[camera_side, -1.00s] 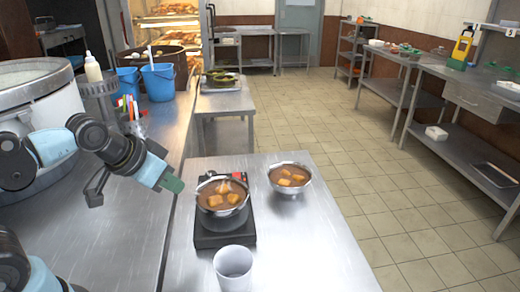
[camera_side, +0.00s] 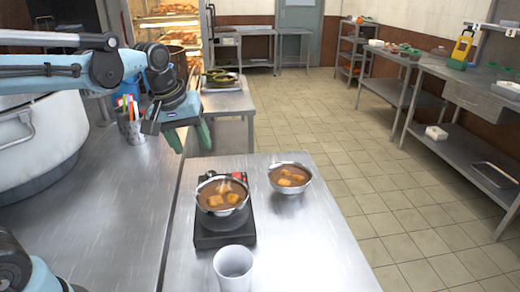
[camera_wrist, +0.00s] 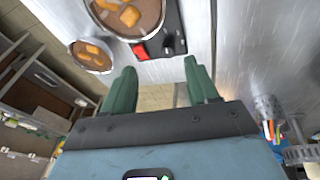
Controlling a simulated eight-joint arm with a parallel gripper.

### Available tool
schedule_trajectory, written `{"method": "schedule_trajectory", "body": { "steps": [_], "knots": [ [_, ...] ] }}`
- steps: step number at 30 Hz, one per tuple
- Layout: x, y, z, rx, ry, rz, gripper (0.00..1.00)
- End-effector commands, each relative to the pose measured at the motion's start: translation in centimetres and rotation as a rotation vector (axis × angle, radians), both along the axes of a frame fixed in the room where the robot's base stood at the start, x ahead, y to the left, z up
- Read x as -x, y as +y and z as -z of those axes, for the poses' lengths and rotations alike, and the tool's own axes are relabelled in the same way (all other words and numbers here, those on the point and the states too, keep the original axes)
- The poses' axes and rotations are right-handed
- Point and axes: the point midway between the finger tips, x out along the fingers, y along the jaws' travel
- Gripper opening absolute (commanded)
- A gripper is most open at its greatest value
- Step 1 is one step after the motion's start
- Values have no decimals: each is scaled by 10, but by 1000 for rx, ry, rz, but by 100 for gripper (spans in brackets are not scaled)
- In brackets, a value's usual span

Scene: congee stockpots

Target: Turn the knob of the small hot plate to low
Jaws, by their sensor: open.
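The small black hot plate (camera_side: 218,238) sits on the steel table with a pot of brown broth (camera_side: 223,196) on it. In the wrist view its control panel (camera_wrist: 174,18) shows a red switch (camera_wrist: 140,51) and a dark knob (camera_wrist: 169,40). The knob's setting is too small to read. In the side view the knob is hidden behind the pot. My gripper (camera_side: 191,139) is open and empty, with green fingers pointing down, above and beyond the panel end of the hot plate. The fingers (camera_wrist: 160,70) also show in the wrist view, apart from the knob.
A second bowl of broth (camera_side: 290,178) stands right of the hot plate. A white cup (camera_side: 233,266) stands at its near end. A holder with colored utensils (camera_side: 130,128) and a big stockpot (camera_side: 40,145) stand on the left counter. The table's right front is clear.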

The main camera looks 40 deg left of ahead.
Motion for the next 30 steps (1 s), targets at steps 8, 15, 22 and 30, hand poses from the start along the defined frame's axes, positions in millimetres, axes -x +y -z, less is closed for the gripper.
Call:
{"method": "schedule_trajectory", "body": {
  "steps": [8,15,22,30],
  "knots": [
    [-51,26,5,94,166,-361,59],
    [-71,39,15,124,249,-547,59],
    [-74,40,26,128,261,-577,59],
    [-76,40,68,127,260,-574,59]
  ]
}}
